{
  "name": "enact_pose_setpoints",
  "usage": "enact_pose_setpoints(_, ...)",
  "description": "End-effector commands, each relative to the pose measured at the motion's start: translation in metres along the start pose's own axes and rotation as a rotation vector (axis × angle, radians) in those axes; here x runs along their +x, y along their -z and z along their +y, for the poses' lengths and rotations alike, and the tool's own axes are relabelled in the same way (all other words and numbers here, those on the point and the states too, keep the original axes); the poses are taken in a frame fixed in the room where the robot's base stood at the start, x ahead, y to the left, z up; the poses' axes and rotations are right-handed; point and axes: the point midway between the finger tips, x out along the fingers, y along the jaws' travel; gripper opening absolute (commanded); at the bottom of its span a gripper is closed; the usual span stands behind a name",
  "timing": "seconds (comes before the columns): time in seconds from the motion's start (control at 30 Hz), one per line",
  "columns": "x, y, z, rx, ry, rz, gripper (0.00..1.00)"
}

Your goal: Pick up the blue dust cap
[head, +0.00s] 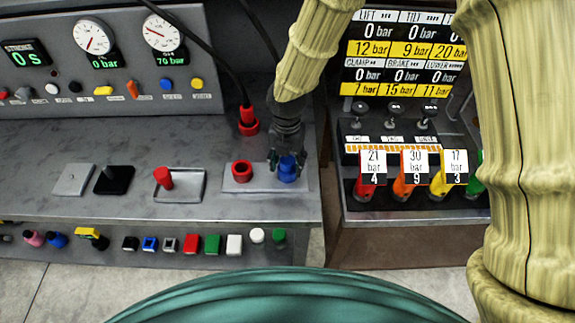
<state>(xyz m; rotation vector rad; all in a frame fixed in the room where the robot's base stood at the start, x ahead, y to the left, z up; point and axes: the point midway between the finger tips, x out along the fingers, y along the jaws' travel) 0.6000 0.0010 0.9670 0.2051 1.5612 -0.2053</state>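The blue dust cap (288,170) sits on the right part of a light grey plate (262,185) near the right end of the grey bench. My gripper (287,160) points down right over the cap. One dark finger shows at the cap's left side, and the cap's upper part is partly hidden by the gripper. I cannot tell whether the fingers touch the cap or are closed on it. The cap appears still seated on the plate.
A red ring-shaped cap (241,171) stands close left on the same plate. A red plug with a black cable (248,122) rises behind it. A red-handled lever (164,179) is further left. Coloured tagged handles (408,182) stand on the right bench, across a gap.

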Motion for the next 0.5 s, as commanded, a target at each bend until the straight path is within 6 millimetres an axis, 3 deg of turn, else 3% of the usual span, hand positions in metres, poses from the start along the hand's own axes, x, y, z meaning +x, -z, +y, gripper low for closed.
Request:
enact_pose_setpoints(0.03, -0.0001, 0.0, 0.0, 0.0, 0.0, 0.0, 0.37)
enact_pose_setpoints(0.17, -0.0002, 0.0, 0.0, 0.0, 0.0, 0.0, 0.14)
enact_pose_setpoints(0.5, -0.0022, -0.0002, 0.0, 0.001, -0.001, 0.0, 0.14)
